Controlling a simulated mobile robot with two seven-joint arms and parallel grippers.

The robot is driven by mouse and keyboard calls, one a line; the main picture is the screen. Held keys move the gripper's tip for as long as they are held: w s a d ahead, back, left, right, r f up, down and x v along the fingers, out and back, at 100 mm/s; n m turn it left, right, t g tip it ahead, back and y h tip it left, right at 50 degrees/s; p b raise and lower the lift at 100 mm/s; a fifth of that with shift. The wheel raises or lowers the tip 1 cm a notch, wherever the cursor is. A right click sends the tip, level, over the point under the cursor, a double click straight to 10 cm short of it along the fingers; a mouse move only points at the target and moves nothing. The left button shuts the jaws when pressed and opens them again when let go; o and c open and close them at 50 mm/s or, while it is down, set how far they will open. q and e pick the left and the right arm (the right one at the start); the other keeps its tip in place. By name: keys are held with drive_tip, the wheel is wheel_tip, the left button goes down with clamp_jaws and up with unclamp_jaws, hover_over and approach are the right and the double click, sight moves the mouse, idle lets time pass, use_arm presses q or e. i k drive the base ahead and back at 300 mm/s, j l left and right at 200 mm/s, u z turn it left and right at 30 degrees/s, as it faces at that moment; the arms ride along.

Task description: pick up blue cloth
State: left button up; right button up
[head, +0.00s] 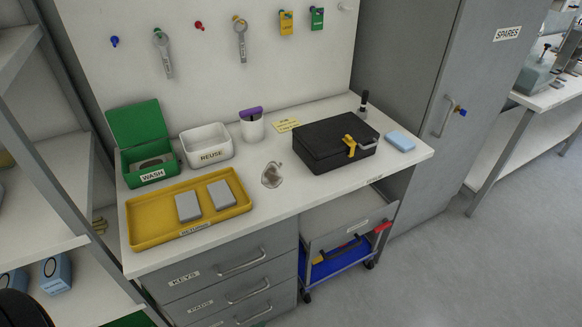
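A light blue block-shaped item (400,141), which looks like the folded blue cloth, lies flat at the right end of the white workbench (290,208). It is right of the black case (325,138) and close to the bench's right edge. Nothing covers it. Neither of my grippers shows in the head view.
A dark upright tool (363,103) stands behind the cloth. Left on the bench are a yellow tray (143,232) with two grey blocks, a green WASH box (152,175), and a white REUSE bin (207,146). A grey cabinet (440,60) stands at right; floor (470,270) is open.

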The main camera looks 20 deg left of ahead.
sight(403, 144)
drive_tip(key=i+l, duration=0.55)
drive_tip(key=i+l+u, duration=0.1)
drive_tip(key=i+l, duration=0.4)
drive_tip(key=l, duration=0.15)
